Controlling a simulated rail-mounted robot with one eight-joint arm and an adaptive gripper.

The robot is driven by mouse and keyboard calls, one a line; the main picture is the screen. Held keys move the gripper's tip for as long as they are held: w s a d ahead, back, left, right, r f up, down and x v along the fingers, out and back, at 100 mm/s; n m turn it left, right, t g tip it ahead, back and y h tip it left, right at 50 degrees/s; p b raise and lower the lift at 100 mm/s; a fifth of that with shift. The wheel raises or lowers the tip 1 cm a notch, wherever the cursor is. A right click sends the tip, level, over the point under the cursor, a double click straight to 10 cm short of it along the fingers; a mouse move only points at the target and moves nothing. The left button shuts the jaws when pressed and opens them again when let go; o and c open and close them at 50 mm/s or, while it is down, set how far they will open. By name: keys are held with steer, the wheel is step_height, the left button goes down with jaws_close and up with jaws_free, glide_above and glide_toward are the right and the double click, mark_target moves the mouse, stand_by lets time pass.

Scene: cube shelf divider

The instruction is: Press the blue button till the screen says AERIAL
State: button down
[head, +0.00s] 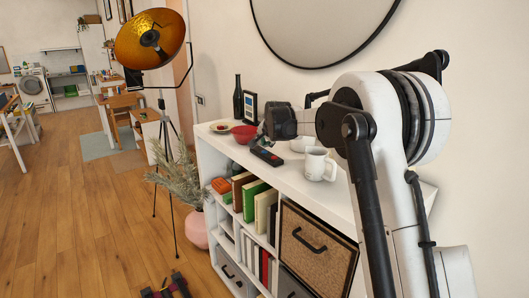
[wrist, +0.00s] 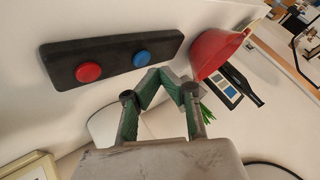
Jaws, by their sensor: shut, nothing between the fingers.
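A dark box (wrist: 110,58) with a red button (wrist: 88,72) and a blue button (wrist: 142,59) lies on the white shelf top in the wrist view. The box also shows in the head view (head: 267,156). My gripper (wrist: 158,76) is shut and empty. Its fingertips appear just beside the blue button in the wrist view; I cannot tell whether they touch it. In the head view my gripper (head: 262,138) hangs just above the box. A dark-framed panel (head: 250,107) stands behind, also in the wrist view (wrist: 232,85); it may be the screen, and no word is legible.
A red bowl (head: 245,133), a plate with food (head: 221,127) and a dark bottle (head: 238,98) stand beyond the box. A white mug (head: 319,164) stands nearer on the white shelf (head: 335,195). A tripod lamp (head: 152,42) and plant (head: 180,175) are left of the shelf.

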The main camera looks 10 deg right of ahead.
mark_target(265, 151)
steer(key=shift+f, duration=0.1)
steer(key=shift+f+b, duration=0.35)
steer(key=shift+b, duration=0.05)
steer(key=shift+f+b, duration=0.3)
steer(key=shift+f, duration=0.15)
stand_by(0.8)
stand_by(0.3)
steer(key=shift+r+p, duration=0.4)
steer(key=shift+r, duration=0.5)
steer(key=shift+r+p, duration=1.2)
steer(key=shift+r, duration=1.35)
steer(key=shift+s, duration=0.1)
